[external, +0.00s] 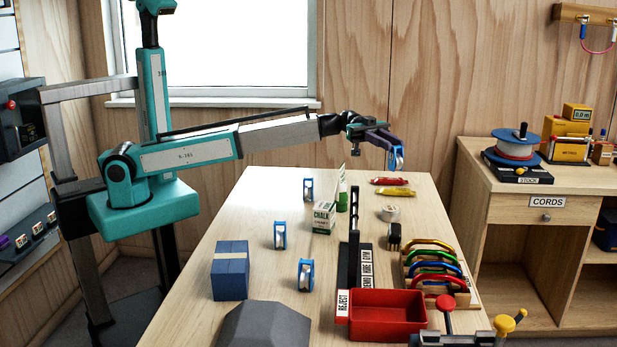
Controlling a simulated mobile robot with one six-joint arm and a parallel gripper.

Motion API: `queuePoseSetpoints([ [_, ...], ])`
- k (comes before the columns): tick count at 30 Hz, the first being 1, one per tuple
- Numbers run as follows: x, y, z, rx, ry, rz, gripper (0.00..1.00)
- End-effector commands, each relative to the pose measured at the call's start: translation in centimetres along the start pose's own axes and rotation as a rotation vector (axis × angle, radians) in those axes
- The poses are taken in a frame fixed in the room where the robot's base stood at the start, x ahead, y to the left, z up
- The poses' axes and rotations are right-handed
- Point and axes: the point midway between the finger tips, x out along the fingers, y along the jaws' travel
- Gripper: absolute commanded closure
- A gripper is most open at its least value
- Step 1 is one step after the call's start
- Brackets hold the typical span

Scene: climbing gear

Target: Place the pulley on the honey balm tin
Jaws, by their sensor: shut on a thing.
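My gripper (390,143) is shut on a blue pulley (397,159) and holds it in the air above the far right part of the table. A small round pale tin (390,214), which seems to be the honey balm tin, lies flat on the table below and nearer the camera; its label is too small to read. The held pulley is clear of the tin. Three more blue pulleys stand on the table, one at the back (308,189), one at the left (280,236) and one nearer the front (305,275).
Red and yellow tubes (397,191) lie behind the tin. A dark brush-like block (394,237), a carabiner rack (437,270) and a red tray (387,318) stand in front.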

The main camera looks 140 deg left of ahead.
Motion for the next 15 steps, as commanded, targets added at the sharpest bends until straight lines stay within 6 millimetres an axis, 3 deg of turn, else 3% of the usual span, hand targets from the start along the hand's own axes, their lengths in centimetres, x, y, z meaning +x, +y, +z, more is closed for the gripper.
queuePoseSetpoints([
  [3,2.2,1.5,-0.6,0.001,0.001,0.031,1.0],
  [6,3.1,2.1,-0.7,0.001,0.002,0.044,1.0],
  [15,3.5,2.4,-0.7,0.001,0.002,0.051,1.0],
])
